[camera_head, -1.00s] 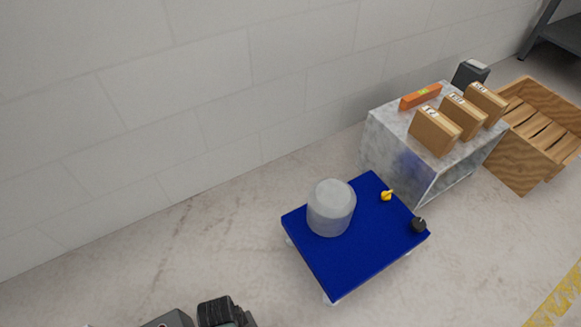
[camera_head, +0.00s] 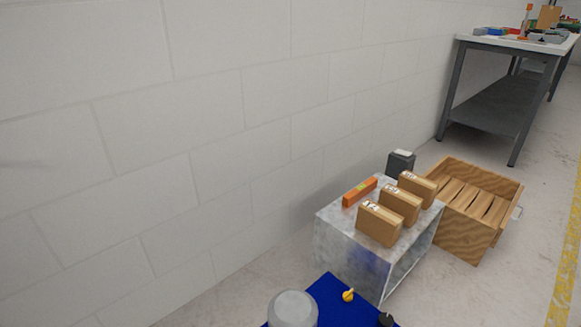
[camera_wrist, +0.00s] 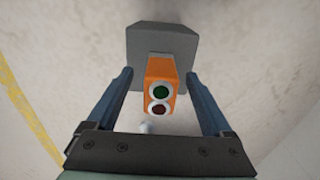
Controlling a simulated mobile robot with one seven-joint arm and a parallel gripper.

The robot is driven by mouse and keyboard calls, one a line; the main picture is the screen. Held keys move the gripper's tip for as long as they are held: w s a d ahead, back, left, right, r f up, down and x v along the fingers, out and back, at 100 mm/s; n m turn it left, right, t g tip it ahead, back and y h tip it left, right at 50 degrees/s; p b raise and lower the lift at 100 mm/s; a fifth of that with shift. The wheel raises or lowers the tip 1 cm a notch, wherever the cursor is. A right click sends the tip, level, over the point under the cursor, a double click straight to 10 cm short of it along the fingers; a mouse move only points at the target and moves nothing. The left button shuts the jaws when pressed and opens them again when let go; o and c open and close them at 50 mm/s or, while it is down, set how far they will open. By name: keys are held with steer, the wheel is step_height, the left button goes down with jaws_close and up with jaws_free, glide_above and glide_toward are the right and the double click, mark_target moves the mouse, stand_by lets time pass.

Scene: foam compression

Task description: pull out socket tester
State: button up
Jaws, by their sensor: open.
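In the wrist view, an orange block (camera_wrist: 158,72) with a round green and a round red face on its near end looks like the socket tester. It sits against a grey box-shaped body (camera_wrist: 190,45) behind it; how the two join is hidden. My gripper (camera_wrist: 159,76) is open, with one blue-grey finger on each side of the orange block. Gaps show between the fingers and the block. The head view does not show my gripper or this block clearly.
In the head view, a grey metal stand (camera_head: 338,243) holds cardboard boxes (camera_head: 380,223) and an orange level (camera_head: 359,192). A blue platform (camera_head: 325,294) carries a grey cylinder (camera_head: 293,308). A wooden crate (camera_head: 470,238) and a workbench (camera_head: 470,90) stand at right.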

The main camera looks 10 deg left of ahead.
stand_by(0.7)
jaws_close()
steer(key=shift+r+p, duration=0.2)
steer(key=shift+p, duration=0.15)
steer(key=shift+r+p, duration=2.85)
steer(key=shift+p, duration=0.15)
